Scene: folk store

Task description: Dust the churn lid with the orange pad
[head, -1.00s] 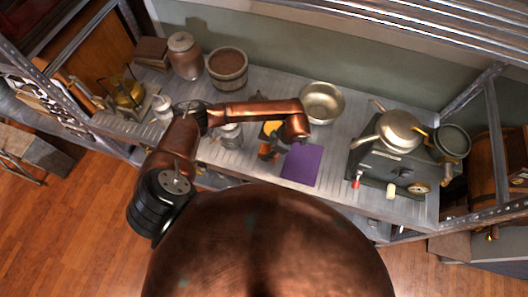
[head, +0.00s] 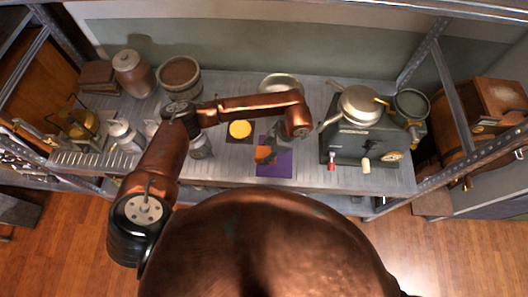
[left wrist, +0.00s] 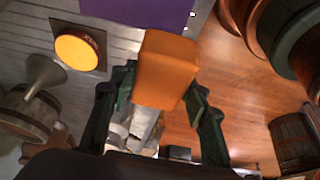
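An orange pad (head: 263,153) is in my left gripper (head: 268,150), above the purple mat (head: 275,166). In the left wrist view the block-like orange pad (left wrist: 165,70) sits between the two dark green fingers, which are shut on it. The churn lid is not certain to me. A brown lidded crock (head: 138,80) stands upright at the back left, and its lid (head: 126,58) looks like a candidate. The left gripper is well to the right of this crock and apart from it. My right gripper is not in view.
A yellow disc (head: 240,129) lies on a dark square beside the mat. A grey box stove (head: 366,145) with a pan (head: 360,104) stands right.

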